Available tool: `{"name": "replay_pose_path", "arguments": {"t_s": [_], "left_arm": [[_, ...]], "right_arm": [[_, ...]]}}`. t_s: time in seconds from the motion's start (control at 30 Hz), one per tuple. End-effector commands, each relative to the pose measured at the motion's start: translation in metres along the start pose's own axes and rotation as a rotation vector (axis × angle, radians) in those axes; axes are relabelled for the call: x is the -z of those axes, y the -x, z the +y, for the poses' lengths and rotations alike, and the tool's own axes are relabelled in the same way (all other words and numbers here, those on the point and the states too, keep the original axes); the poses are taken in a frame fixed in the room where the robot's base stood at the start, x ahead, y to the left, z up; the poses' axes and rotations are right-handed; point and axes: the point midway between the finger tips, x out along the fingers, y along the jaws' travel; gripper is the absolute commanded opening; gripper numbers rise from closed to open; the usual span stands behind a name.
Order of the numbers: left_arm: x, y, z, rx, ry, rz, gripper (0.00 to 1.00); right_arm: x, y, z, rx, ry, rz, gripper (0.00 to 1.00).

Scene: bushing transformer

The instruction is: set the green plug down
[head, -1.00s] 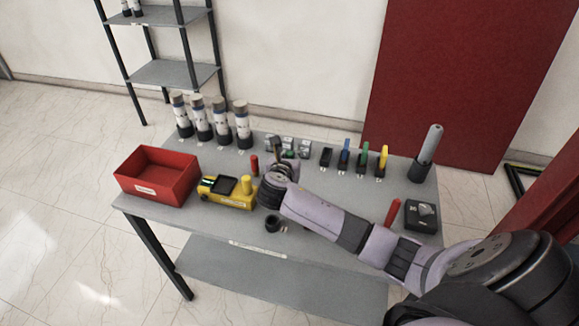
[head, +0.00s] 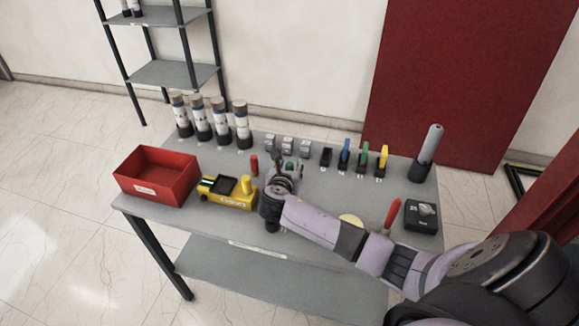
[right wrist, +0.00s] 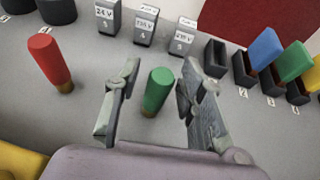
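The green plug (right wrist: 158,90) stands upright on the grey table in the right wrist view, its brass-coloured foot at the table top. It also shows small in the head view (head: 289,166), beside the gripper. My right gripper (right wrist: 157,98) has its two fingers apart, one on each side of the plug, with a gap to each. In the head view the right gripper (head: 284,166) is low over the middle of the table and partly hides the plug. My left gripper is not in view.
A red plug (right wrist: 49,62) stands to the left. Grey voltage blocks (right wrist: 145,25) and black holders with blue (right wrist: 263,48) and green pieces are behind. The head view shows a yellow device (head: 232,195), a red bin (head: 157,178) and several cylinders (head: 221,123).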

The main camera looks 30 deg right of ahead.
Motion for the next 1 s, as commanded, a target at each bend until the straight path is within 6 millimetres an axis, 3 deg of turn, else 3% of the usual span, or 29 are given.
{"name": "replay_pose_path", "arguments": {"t_s": [0.37, 0.8, 1.0], "left_arm": [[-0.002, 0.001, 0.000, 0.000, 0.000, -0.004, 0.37], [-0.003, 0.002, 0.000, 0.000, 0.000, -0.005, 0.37], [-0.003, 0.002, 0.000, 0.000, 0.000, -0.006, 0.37]], "right_arm": [[-0.002, 0.007, 0.000, -0.001, 0.000, 0.000, 0.38], [-0.002, 0.094, 0.001, -0.003, -0.002, 0.002, 0.38], [-0.002, 0.117, 0.000, -0.001, 0.000, 0.000, 0.38]]}}
